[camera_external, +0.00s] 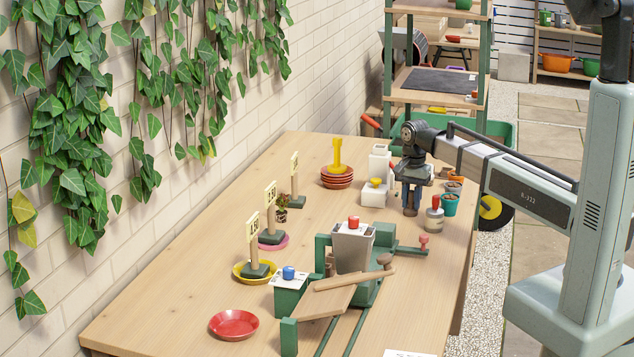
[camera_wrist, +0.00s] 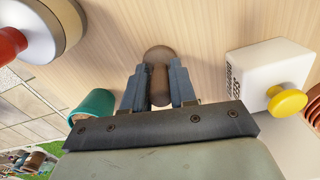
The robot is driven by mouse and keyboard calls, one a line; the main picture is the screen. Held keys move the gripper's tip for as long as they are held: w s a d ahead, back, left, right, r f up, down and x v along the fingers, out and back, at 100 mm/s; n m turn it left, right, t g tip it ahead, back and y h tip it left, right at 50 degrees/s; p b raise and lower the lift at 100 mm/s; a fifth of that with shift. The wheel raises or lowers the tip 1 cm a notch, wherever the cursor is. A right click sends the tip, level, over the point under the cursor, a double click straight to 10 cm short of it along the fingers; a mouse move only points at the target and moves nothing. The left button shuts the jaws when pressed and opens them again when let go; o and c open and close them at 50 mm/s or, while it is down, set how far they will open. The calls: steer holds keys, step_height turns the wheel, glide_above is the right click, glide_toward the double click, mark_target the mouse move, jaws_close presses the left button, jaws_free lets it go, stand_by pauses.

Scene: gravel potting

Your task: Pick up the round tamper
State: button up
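A brown wooden tool with a round end, which looks like the round tamper (camera_wrist: 159,82), is between my fingers in the wrist view. My gripper (camera_wrist: 160,90) has a finger close against each side of its shaft, with no clear gap. In the external view my gripper (camera_external: 412,203) points down low over the far right part of the table and mostly hides the tool. I cannot tell whether the tool is off the table.
A red-knobbed tool (camera_external: 434,217) and a teal pot (camera_external: 450,204) stand close on the right. A white block with a yellow knob (camera_external: 374,194) stands on the left. The green press (camera_external: 354,248) is nearer the camera. Bare table lies around the red saucer (camera_external: 234,325).

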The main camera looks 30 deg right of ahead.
jaws_close()
